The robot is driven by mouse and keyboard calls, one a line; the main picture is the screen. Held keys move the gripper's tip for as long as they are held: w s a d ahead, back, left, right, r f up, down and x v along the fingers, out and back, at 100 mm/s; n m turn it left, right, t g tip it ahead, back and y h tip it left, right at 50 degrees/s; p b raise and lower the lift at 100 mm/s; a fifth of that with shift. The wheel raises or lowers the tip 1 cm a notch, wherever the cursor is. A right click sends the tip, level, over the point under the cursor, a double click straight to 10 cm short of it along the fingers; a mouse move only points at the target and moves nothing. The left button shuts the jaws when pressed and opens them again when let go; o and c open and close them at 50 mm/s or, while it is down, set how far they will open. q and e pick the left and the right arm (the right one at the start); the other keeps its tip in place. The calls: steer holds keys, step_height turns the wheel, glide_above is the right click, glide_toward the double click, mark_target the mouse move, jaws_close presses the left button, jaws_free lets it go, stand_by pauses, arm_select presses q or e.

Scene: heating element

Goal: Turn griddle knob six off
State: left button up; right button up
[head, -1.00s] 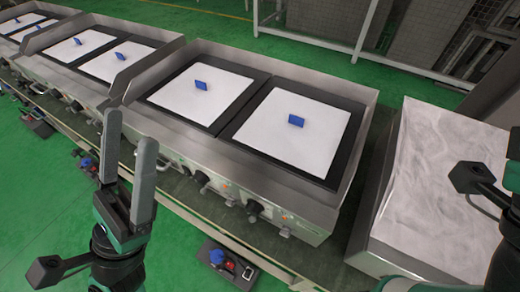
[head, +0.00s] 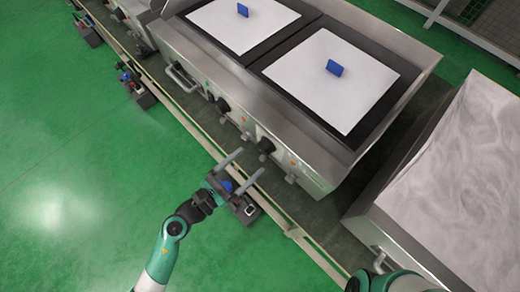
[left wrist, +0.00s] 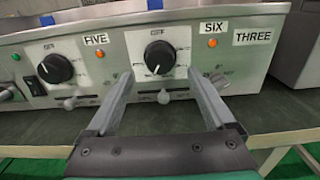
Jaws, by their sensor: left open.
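Griddle knob six (left wrist: 159,57) is a round black knob on the steel front panel, below and left of the SIX label (left wrist: 213,27). A pale mark shows near its lower edge. An orange lamp (left wrist: 212,43) sits under that label. In the head view the knob (head: 265,146) is on the griddle's front, near its right end. My left gripper (head: 246,165) is open and empty in front of the knob. In the left wrist view its fingers (left wrist: 158,80) stand left and right of the knob; contact cannot be told. My right gripper is out of view.
Knob five (left wrist: 55,67) is left of knob six, with a black switch (left wrist: 33,86) beside it. Small levers (left wrist: 75,101) sit below the knobs. A rail (head: 200,137) runs along the front. A steel unit (head: 455,190) stands right of the griddle.

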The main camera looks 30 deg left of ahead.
mark_target(262, 151)
arm_select(q)
steer(key=x, duration=0.5)
steer(key=shift+w+d, duration=0.15)
steer(key=shift+w, duration=0.15)
steer(key=c, duration=1.4)
